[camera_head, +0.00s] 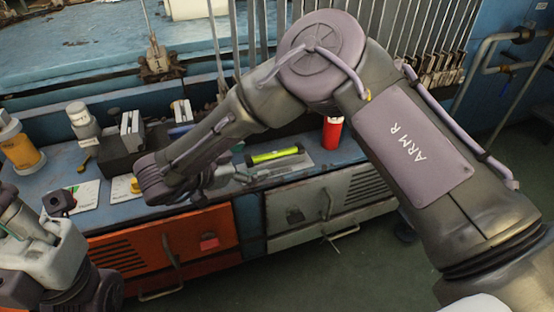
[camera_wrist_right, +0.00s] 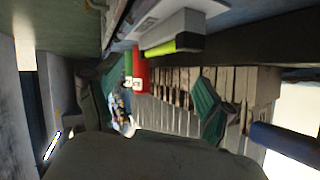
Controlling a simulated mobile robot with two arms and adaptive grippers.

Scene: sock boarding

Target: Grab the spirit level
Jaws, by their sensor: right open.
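The spirit level is a yellow-green bar (camera_head: 275,156) lying on the blue bench, right of my right gripper in the head view. It also shows as a yellow-green strip (camera_wrist_right: 174,47) at the top of the right wrist view. My right gripper (camera_head: 222,178) is low over the bench near the level's left end, partly hidden by its own arm. In the wrist view its fingers stand apart with teal pads (camera_wrist_right: 208,108), and nothing is between them. Part of my left arm shows at the lower left; its fingers are not seen.
A red can (camera_head: 333,133) stands right of the level. Left on the bench are a dark box (camera_head: 122,160), a white-capped bottle (camera_head: 82,121) and an orange-banded container (camera_head: 20,148). Orange (camera_head: 195,240) and grey (camera_head: 300,207) drawers are below. Upright rods rise behind the bench.

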